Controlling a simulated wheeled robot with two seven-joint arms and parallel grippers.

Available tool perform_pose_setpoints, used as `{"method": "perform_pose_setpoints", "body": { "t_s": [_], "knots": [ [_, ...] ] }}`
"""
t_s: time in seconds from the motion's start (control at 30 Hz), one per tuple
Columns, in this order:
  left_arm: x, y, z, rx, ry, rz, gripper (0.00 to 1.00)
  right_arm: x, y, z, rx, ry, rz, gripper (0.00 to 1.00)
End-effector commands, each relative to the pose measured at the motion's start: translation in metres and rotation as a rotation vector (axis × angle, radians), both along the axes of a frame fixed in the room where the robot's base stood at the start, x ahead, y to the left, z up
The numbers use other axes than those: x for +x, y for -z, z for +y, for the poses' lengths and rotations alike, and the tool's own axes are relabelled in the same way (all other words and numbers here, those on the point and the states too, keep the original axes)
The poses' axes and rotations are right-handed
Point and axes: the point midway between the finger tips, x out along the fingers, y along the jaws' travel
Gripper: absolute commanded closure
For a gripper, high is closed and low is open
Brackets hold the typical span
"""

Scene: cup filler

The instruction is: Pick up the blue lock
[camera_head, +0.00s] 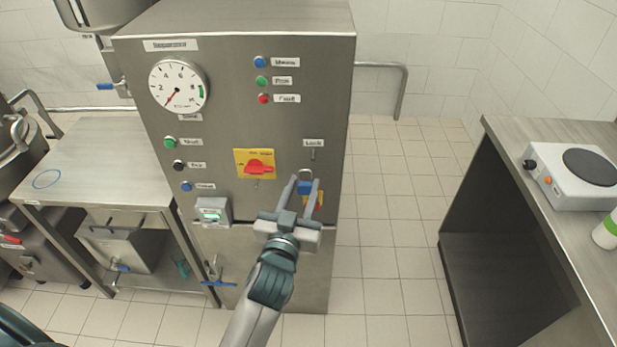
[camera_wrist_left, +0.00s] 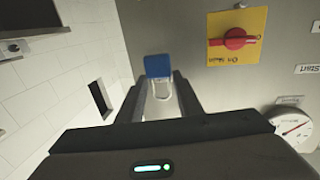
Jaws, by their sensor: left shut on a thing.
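The blue lock (camera_head: 305,187) is a small padlock with a metal shackle, in front of the lower right part of the steel machine's front panel. My left gripper (camera_head: 305,183) is shut on it, with one finger on each side. In the left wrist view, the blue body of the lock (camera_wrist_left: 158,66) shows at the fingertips, and its shackle lies between the fingers of the left gripper (camera_wrist_left: 160,88). I cannot tell whether the lock touches the panel. My right gripper is in neither view.
A hook (camera_head: 313,155) sits under the "Lock" label. A red rotary switch on a yellow plate (camera_head: 257,164) is left of the gripper; another red and yellow part (camera_head: 319,200) is partly hidden behind it. A counter with a hotplate (camera_head: 570,180) stands right, beyond open floor.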

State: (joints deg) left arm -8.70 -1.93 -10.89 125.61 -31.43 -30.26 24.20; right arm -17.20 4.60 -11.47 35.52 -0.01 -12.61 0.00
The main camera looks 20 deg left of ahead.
Motion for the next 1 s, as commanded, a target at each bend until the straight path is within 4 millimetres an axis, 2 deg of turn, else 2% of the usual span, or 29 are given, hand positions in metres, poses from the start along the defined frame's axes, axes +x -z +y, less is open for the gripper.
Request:
{"method": "perform_pose_setpoints", "body": {
  "t_s": [0.03,0.2,0.43,0.63,1.0],
  "knots": [
    [-0.014,0.004,-0.001,-0.003,0.000,0.002,0.92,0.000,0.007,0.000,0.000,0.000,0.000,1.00],
    [-0.052,0.004,-0.005,-0.002,0.000,0.001,0.92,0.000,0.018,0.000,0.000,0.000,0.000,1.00],
    [-0.087,0.002,-0.007,-0.001,0.000,0.001,0.92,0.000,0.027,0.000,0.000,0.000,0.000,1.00],
    [-0.100,0.000,-0.009,-0.001,0.000,-0.001,0.92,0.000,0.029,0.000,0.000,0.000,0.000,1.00],
    [-0.102,-0.001,-0.009,0.000,0.000,-0.001,0.92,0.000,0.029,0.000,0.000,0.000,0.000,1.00]
  ]
}}
